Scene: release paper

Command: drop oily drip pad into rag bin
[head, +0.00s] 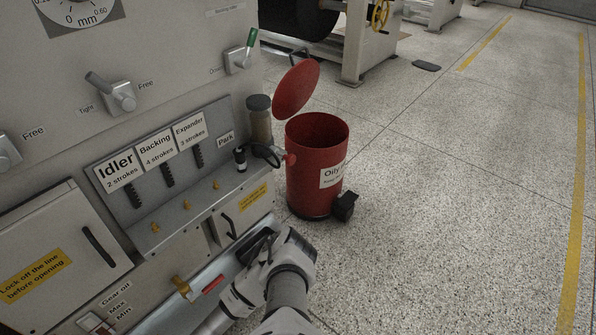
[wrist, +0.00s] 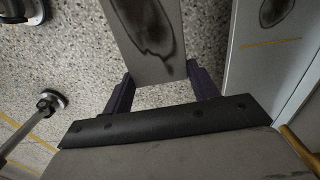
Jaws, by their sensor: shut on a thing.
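The drip pad (wrist: 125,45) is a grey flat piece with a dark oily stain. In the wrist view it lies between the two dark fingers of my gripper (wrist: 162,80), which is shut on it; its far end runs out of the picture. In the head view my gripper (head: 258,246) is low beside the machine front, and I cannot make out the pad there. The rag bin (head: 302,178) is a red round bin with a white "Oily" label. It stands on the floor beyond and right of my gripper. Its red lid (head: 296,88) is raised and its mouth is open.
The machine panel (head: 180,165) with levers and labels fills the left. A black pedal (head: 345,206) sits at the bin's front right. A pale surface with a dark stain (wrist: 277,10) shows right in the wrist view. The speckled floor (head: 450,200) right of the bin is clear.

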